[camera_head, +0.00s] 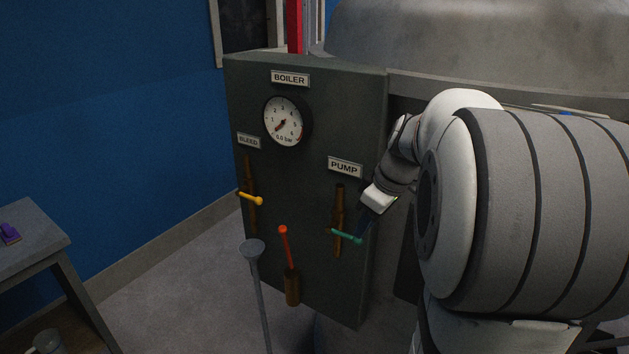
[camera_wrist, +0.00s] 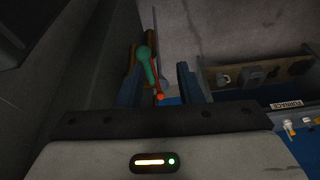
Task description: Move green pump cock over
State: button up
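The green pump cock (camera_head: 346,237) is a short green lever on a brown pipe under the PUMP label (camera_head: 345,167). It lies roughly level, tilted slightly down to the right.
The boiler panel (camera_head: 310,200) also carries a gauge (camera_head: 284,121), a yellow bleed lever (camera_head: 250,199) and a red lever (camera_head: 285,247) with a brown base. A grey rod with a flared top (camera_head: 252,250) stands in front. A table (camera_head: 38,240) is at left. Floor between is clear.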

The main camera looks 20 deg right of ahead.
aim_at(346, 236)
jog(key=shift+n, duration=0.4)
jog(key=w+f+b, duration=0.1)
jog(key=f, duration=0.1)
jog(key=w+f+b, duration=0.1)
jog(key=f, duration=0.1)
jog(key=w+f+b, duration=0.1)
jog(key=f+b, duration=0.1)
jog(key=f, duration=0.1)
jog(key=shift+w+d+f, duration=0.1)
jog(key=shift+w+d, duration=0.05)
jog(key=shift+d, duration=0.05)
jog(key=shift+r, duration=0.3)
jog(key=shift+c, duration=0.7)
jog(key=shift+d, duration=0.1)
jog(key=c, duration=0.4)
jog(key=shift+o, duration=0.2)
jog(key=shift+w+r+p, duration=0.15)
jog(key=shift+r+p, duration=0.7)
jog(key=shift+r, duration=0.35)
jog(key=shift+w+a+r+p, duration=0.2)
jog(key=shift+r+p, duration=0.1)
jog(key=shift+r, duration=0.25)
jog(key=shift+w+a+r+p, duration=0.2)
jog(key=shift+r+p, duration=0.1)
jog(key=shift+r, duration=0.2)
